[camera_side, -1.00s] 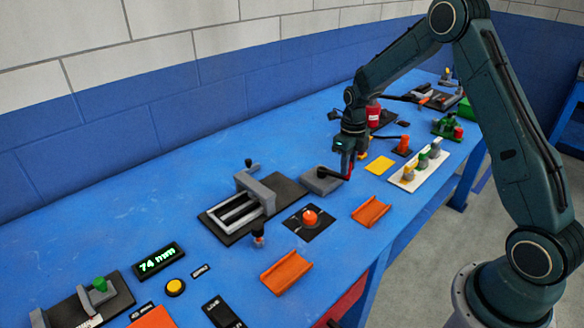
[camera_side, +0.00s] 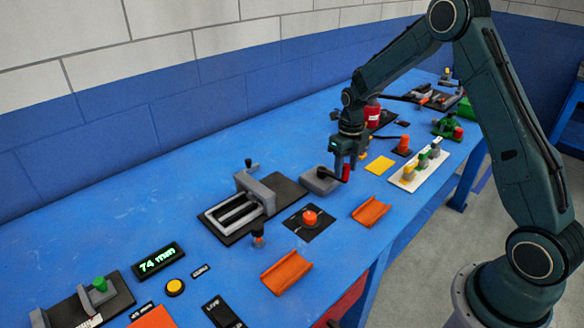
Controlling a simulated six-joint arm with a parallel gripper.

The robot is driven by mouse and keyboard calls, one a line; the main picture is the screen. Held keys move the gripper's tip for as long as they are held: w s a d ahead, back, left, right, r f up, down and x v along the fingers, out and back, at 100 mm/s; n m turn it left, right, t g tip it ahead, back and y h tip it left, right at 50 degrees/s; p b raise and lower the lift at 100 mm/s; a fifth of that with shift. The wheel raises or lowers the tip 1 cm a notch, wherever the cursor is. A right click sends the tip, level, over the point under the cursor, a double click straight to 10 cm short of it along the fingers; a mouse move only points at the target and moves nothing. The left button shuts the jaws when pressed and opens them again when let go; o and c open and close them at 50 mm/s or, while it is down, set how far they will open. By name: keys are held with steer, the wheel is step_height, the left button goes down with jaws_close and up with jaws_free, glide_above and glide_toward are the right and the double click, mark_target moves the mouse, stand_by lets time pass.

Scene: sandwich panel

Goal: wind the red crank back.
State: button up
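The red crank handle (camera_side: 346,173) stands at the right end of a low grey box (camera_side: 320,181) with a black knob on top, near the middle of the bench. My gripper (camera_side: 346,162) points down right at the handle, and its fingers overlap the top of it. The fingers are too small and dark to tell whether they are closed on it. Part of the crank is hidden behind the gripper.
A grey vise-like slide (camera_side: 262,194) on a dark plate lies to the left. An orange knob (camera_side: 310,217) and orange tray (camera_side: 370,211) are in front. A white strip with several knobs (camera_side: 418,170) lies to the right. A display (camera_side: 158,261) reads 74 mm.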

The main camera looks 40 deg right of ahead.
steer(key=shift+r, duration=0.1)
step_height(320, 180, up, 14)
steer(key=shift+f, duration=0.2)
stand_by(0.7)
steer(key=shift+d, duration=0.15)
jaws_close()
steer(key=s+d+f+n+y, duration=0.2)
steer(key=d+n, duration=0.8)
steer(key=n, duration=0.8)
steer(key=shift+d+f+t+y, duration=0.35)
steer(key=shift+f+y, duration=0.45)
steer(key=shift+y, duration=0.4)
